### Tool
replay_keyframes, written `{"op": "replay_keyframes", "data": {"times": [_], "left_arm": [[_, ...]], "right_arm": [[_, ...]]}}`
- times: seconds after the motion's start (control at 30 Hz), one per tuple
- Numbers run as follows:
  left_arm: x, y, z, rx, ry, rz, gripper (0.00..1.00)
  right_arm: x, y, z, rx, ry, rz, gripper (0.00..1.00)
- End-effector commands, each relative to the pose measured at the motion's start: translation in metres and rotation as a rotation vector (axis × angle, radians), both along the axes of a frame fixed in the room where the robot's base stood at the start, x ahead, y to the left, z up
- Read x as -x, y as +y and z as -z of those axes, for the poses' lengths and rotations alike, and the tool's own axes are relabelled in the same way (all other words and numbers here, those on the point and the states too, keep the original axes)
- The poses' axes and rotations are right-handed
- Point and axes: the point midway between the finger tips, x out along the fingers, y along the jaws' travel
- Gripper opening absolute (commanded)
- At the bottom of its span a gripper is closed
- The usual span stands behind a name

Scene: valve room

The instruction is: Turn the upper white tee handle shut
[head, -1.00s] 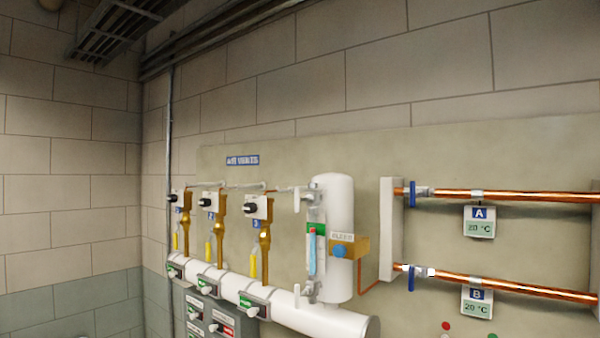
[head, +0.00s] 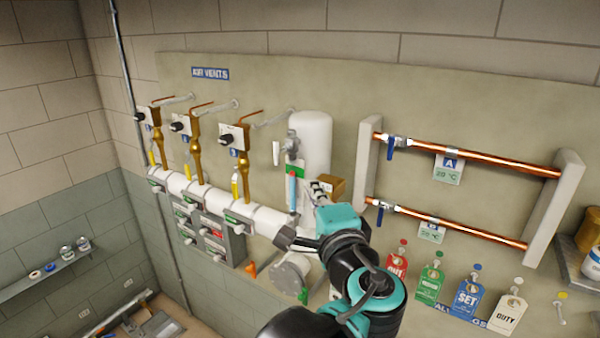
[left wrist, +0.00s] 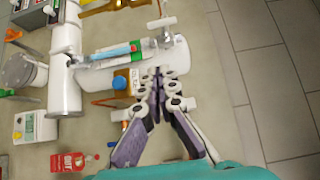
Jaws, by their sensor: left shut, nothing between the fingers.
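The upper white tee handle (head: 276,153) stands upright on the valve at the top of the sight glass, left of the white cylinder (head: 314,135). In the left wrist view the handle (left wrist: 162,22) is near the top edge, along the cylinder's length. My left gripper (head: 315,187) is in front of the cylinder, below and right of the handle. In the left wrist view its fingers (left wrist: 158,74) are shut and empty, apart from the handle. The arm hides the cylinder's lower end in the head view. My right gripper is not in view.
Brass air vents (head: 242,160) stand to the left above a white pipe (head: 207,203). Copper pipes (head: 480,166) and coloured tags (head: 466,297) are to the right.

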Motion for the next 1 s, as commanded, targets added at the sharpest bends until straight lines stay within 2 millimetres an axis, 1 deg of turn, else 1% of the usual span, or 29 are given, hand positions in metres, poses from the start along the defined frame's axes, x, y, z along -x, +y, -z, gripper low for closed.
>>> {"op": "replay_keyframes", "data": {"times": [0.3, 0.43, 0.53, 0.67, 0.8, 1.0], "left_arm": [[-0.066, 0.013, -0.002, 0.001, 0.002, -0.007, 0.00], [-0.090, 0.018, -0.002, 0.001, 0.002, -0.005, 0.00], [-0.098, 0.033, -0.002, 0.001, 0.002, -0.006, 0.00], [-0.105, 0.043, -0.001, 0.001, 0.002, -0.004, 0.00], [-0.109, 0.047, 0.000, 0.001, 0.002, -0.002, 0.00], [-0.109, 0.047, 0.001, 0.001, 0.002, -0.001, 0.00]], "right_arm": [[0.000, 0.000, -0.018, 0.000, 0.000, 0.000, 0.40], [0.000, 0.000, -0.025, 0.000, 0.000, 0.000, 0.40], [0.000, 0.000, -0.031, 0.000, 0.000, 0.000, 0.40], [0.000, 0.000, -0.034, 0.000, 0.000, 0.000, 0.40], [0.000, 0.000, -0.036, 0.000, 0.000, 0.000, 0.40], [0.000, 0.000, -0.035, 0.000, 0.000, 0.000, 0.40]]}}
